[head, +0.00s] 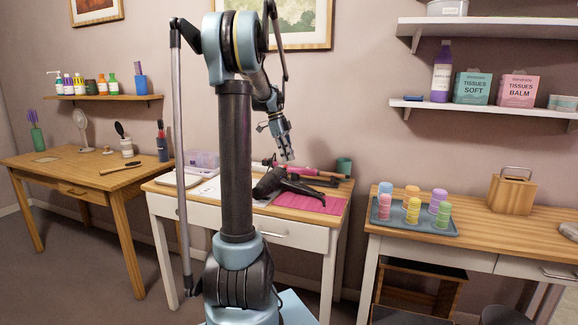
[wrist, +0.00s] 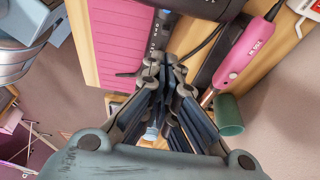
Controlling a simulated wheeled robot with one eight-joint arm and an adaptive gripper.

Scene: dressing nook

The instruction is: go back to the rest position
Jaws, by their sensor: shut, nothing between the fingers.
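My gripper (head: 287,153) hangs above the middle white table (head: 178,196), pointing down, with nothing in it. In the wrist view my gripper (wrist: 167,75) has its fingers together at the tips. A black hair dryer (head: 285,187) lies on the table below it, by a pink ribbed mat (head: 318,203). The pink mat (wrist: 116,35) also shows in the wrist view. My arm column hides part of the table.
A pink styling tool (wrist: 250,48) and a green cup (wrist: 228,115) are near the gripper in the wrist view. Wall shelves (head: 490,111) project at right. A wooden desk (head: 70,172) stands left.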

